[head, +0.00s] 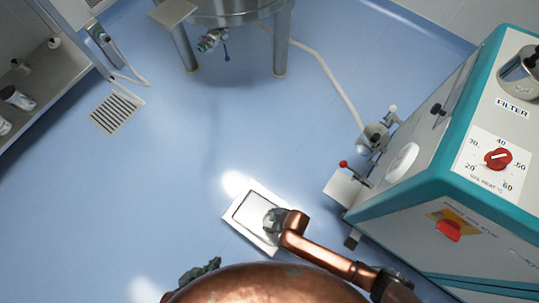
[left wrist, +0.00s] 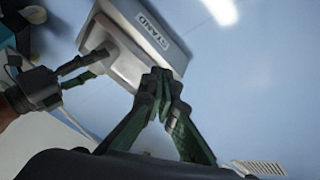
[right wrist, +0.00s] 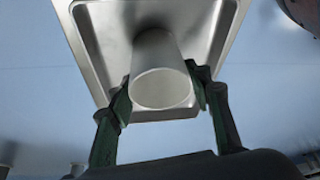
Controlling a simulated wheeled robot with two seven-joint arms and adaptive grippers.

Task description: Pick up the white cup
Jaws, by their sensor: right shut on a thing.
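The white cup (right wrist: 158,60) looks pale grey in the right wrist view, with its round end facing that camera. The fingers of my right gripper (right wrist: 163,92) are on either side of it, shut on it. The cup is over the metal tray of the stand (right wrist: 92,50); I cannot tell whether it touches the tray. In the head view my right gripper (head: 275,220) is over the stand (head: 235,218) and hides the cup. My left gripper (left wrist: 163,92) is shut and empty, fingertips together, in front of the stand (left wrist: 160,45). In the head view it shows (head: 205,270) low, left of the stand.
A teal and white machine (head: 430,170) with a red knob stands right of the stand. A steel vessel on legs (head: 235,10) is at the back. A shelf (head: 45,60) is at the upper left, near a floor drain (head: 116,112). The blue floor between is clear.

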